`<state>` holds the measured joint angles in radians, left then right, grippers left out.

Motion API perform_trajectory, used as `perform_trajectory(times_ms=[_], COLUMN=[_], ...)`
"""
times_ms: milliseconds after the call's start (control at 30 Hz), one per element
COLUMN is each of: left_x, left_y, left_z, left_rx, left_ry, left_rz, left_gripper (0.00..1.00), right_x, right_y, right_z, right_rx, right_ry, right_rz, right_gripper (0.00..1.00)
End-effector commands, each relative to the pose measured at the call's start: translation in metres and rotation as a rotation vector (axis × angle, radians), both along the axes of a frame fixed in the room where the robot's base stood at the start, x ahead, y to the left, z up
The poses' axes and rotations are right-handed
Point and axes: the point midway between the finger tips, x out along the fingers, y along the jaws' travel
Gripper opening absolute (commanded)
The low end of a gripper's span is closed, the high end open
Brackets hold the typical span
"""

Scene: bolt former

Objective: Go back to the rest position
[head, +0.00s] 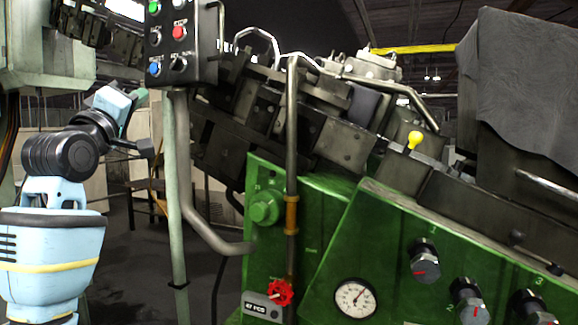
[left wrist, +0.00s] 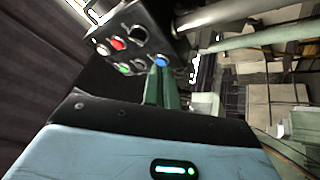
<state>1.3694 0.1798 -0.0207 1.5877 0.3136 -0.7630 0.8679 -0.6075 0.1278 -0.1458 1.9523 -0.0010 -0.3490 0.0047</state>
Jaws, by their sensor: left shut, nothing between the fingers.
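My left arm comes in from the left in the head view, light blue with black joints. My left gripper (head: 146,148) is small and dark there, shut and empty, just left of the pale green post (head: 175,190). It seems apart from the post, but the gap in depth is hard to judge. My right gripper is not in view.
The green bolt former (head: 330,220) fills the right side, with a gauge (head: 355,297), black knobs (head: 425,262), a red valve wheel (head: 280,292) and a yellow-knobbed lever (head: 414,140). A grey-green cabinet (head: 45,50) stands at upper left. Open floor shows behind the post.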

Motion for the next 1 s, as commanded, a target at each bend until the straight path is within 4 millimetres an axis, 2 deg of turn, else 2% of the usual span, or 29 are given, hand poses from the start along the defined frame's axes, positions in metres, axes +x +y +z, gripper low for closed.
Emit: perform_trajectory(times_ms=[33,200,333,467,500,567,700,767,800,867,1000], left_x=[0.014,0.042,0.050,0.047,0.044,0.037,0.011,-0.004,-0.015,-0.033,-0.084], left_y=[-0.003,-0.009,-0.015,-0.021,-0.023,-0.026,-0.033,-0.036,-0.038,-0.041,-0.048], left_z=[-0.037,-0.144,-0.228,-0.313,-0.339,-0.378,-0.466,-0.502,-0.525,-0.559,-0.632], left_rx=[0.025,0.126,0.209,0.295,0.323,0.364,0.462,0.505,0.534,0.576,0.677], left_ry=[0.043,0.154,0.240,0.325,0.351,0.391,0.481,0.518,0.544,0.580,0.663], left_rz=[0.014,0.062,0.090,0.108,0.112,0.115,0.115,0.112,0.109,0.101,0.078], left_gripper=[0.00,0.00,0.00,0.00,0.00,0.00,0.00,0.00,0.00,0.00,0.00], right_x=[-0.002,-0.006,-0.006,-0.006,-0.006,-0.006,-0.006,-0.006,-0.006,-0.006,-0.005], right_y=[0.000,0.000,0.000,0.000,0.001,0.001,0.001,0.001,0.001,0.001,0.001], right_z=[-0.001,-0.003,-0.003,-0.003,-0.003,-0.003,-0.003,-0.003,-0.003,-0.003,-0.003], right_rx=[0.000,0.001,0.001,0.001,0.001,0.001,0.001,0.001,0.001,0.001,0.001], right_ry=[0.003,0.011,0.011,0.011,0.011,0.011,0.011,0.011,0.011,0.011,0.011], right_rz=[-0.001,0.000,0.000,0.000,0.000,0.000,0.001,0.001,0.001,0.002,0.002], right_gripper=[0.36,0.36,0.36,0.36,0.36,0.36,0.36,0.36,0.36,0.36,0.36])
